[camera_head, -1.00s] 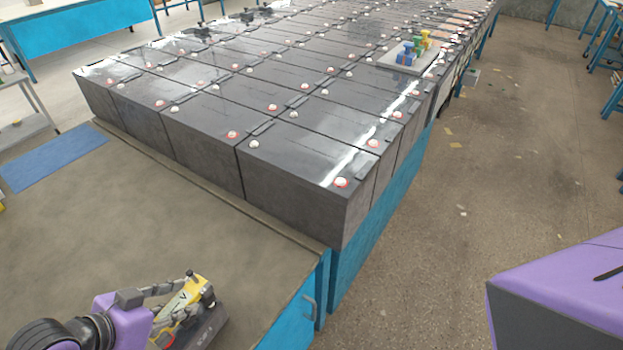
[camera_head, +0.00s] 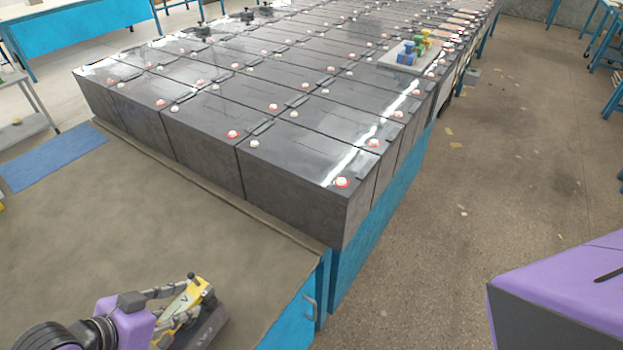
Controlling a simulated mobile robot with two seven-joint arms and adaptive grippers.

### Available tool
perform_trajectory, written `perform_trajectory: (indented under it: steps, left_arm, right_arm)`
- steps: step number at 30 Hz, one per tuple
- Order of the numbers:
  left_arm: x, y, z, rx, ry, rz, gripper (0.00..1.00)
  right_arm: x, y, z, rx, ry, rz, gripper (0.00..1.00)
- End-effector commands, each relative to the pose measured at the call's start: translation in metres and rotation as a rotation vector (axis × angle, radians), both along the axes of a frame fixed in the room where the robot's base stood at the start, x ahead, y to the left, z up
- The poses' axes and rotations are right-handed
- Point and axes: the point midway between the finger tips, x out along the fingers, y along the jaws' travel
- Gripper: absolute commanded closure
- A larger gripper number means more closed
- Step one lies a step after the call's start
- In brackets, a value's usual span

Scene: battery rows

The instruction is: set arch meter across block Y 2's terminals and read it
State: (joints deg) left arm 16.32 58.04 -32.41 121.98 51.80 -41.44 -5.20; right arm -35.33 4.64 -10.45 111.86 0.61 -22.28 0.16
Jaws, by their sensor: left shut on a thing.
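My left gripper (camera_head: 186,306) is low in the view, over the near brown tabletop. It is shut on a yellow meter (camera_head: 191,292) marked with a V, which has a dark lower part (camera_head: 208,328). I take this to be the arch meter. It is tilted, apart from the batteries, and the fingers partly hide it. The dark battery blocks (camera_head: 305,185) stand in rows beyond the table, each with a red-ringed and a pale terminal. I can read no labels, so I cannot tell which is Y 2. My right gripper is out of view.
A pale tray (camera_head: 388,60) with blue, green and yellow pieces sits on the blocks at the back right. Black objects (camera_head: 203,31) stand on the far left blocks. A blue mat (camera_head: 50,162) lies at the table's left. The floor at right is open.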

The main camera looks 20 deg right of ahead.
Motion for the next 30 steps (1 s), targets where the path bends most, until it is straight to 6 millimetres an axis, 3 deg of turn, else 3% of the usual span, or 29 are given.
perform_trajectory:
  steps: [15,16,21,28,30]
  left_arm:
    - [0.0,0.0,-0.013,-0.001,-0.002,0.0,1.0]
    - [0.001,0.0,-0.013,-0.001,-0.003,0.0,0.68]
    - [0.001,0.0,-0.012,-0.001,-0.004,-0.001,0.47]
    - [0.0,0.0,-0.013,0.001,0.001,0.0,0.47]
    - [0.0,0.001,-0.013,0.001,0.0,0.001,0.47]
  right_arm:
    - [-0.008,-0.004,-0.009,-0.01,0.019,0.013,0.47]
    - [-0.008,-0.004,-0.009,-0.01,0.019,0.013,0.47]
    - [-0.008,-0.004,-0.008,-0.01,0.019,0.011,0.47]
    - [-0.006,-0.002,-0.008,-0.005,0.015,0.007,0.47]
    - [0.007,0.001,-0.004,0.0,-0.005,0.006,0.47]
